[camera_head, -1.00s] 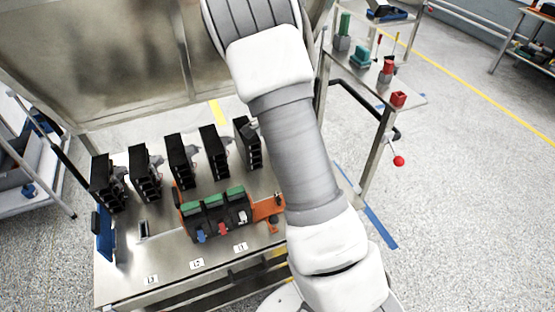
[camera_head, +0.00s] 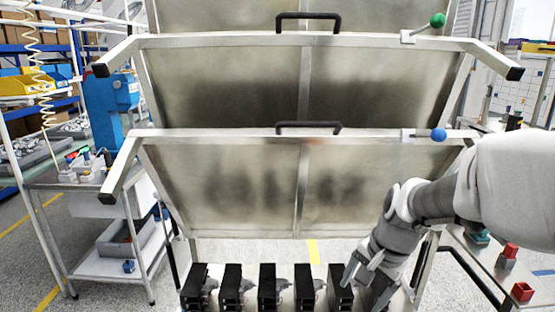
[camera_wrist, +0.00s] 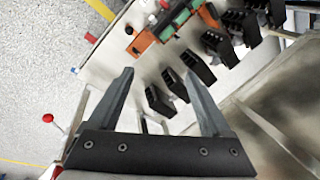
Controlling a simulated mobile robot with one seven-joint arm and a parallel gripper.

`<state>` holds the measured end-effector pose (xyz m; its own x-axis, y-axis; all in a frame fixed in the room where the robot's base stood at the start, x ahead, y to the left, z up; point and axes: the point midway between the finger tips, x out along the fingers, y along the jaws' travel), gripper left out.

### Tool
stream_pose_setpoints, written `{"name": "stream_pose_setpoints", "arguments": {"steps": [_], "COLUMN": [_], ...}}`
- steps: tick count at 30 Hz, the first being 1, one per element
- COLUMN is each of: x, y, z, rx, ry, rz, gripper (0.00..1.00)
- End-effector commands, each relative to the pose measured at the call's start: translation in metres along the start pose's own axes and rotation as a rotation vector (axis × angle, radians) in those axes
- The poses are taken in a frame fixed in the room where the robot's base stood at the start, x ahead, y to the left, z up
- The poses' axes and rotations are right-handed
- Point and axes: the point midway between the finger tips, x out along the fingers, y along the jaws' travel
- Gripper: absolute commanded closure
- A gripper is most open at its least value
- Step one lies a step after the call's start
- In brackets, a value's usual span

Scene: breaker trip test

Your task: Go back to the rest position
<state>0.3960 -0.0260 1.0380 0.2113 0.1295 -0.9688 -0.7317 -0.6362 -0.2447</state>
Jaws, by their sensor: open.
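My gripper (camera_head: 366,284) is open at the lower right of the head view, above the right end of a row of several black breakers (camera_head: 268,288). In the wrist view, my gripper (camera_wrist: 158,73) has its two grey fingers spread wide with nothing between them. Beyond the fingers are the black breakers (camera_wrist: 190,70) on the metal bench (camera_wrist: 112,62). An orange fixture (camera_wrist: 145,43) with green-topped modules (camera_wrist: 180,17) stands at the top of the wrist view. The fixture is out of the head view.
Tilted metal panels with black handles (camera_head: 308,126) rise behind the breakers, with a blue knob (camera_head: 438,135) and a green knob (camera_head: 438,19). Red blocks (camera_head: 522,291) stand on a side shelf at right. A cart (camera_head: 112,268) stands at left.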

Motion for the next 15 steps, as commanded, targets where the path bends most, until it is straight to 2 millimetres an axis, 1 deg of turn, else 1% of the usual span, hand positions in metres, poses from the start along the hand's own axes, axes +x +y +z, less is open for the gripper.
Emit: {"name": "stream_pose_setpoints", "arguments": {"steps": [1, 6, 12, 15], "x": [-0.021, -0.069, -0.114, -0.131], "y": [0.001, 0.009, 0.027, 0.038], "z": [0.01, 0.039, 0.073, 0.088], "rx": [-0.064, -0.284, -0.543, -0.663], "ry": [0.014, 0.07, 0.161, 0.211], "rz": [-0.019, -0.053, -0.061, -0.05], "gripper": [0.18, 0.18, 0.18, 0.18]}}
